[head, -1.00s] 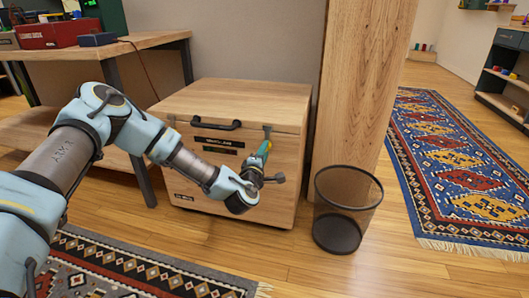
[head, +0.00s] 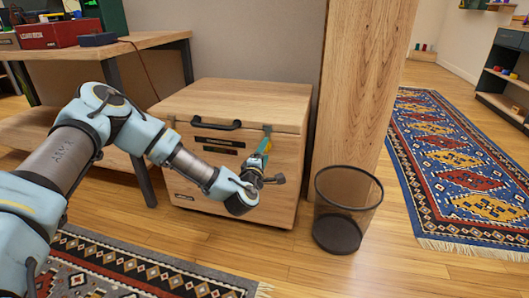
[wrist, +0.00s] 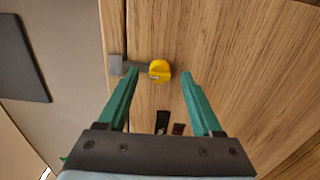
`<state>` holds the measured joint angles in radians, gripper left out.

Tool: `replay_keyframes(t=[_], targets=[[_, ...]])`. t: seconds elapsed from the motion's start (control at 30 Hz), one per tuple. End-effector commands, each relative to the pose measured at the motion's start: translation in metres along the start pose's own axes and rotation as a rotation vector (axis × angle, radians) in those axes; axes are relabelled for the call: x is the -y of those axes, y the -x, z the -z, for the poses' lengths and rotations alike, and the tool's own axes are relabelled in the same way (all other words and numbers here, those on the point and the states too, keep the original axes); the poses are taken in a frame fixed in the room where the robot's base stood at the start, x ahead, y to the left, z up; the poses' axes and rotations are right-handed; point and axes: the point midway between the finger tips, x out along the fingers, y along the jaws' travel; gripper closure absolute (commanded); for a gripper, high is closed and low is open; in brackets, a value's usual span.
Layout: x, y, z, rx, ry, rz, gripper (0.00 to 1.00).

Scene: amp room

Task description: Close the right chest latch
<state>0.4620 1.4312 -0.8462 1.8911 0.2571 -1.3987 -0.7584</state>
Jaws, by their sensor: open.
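The wooden chest (head: 225,165) stands with its lid down. Its right latch (head: 267,129) is at the right end of the front, by the lid seam, and is partly hidden by my gripper. In the wrist view, the right latch (wrist: 160,70) shows a yellow tab and a grey bracket beside the seam. My gripper (head: 266,142) is open, its green fingers (wrist: 158,77) spread either side of the yellow tab, with the tab just beyond the tips. I cannot tell whether they touch it. The left latch (head: 172,122) is at the other end.
A dark handle (head: 217,124) is on the chest front. A mesh waste bin (head: 340,235) stands right of the chest, before a wooden pillar (head: 355,90). A wooden bench (head: 150,40) is at the left. Patterned rugs lie on the floor at front left and right (head: 455,160).

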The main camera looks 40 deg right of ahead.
Motion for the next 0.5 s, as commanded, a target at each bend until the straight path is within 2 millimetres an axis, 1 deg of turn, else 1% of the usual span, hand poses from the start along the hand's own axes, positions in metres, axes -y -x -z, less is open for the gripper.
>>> replay_keyframes(t=[0.17,0.3,0.5], targets=[[-0.002,0.026,0.000,0.002,0.001,0.004,0.33],[-0.002,0.056,0.000,0.002,0.002,0.005,0.33],[-0.001,0.089,0.000,0.001,0.001,0.003,0.33]])
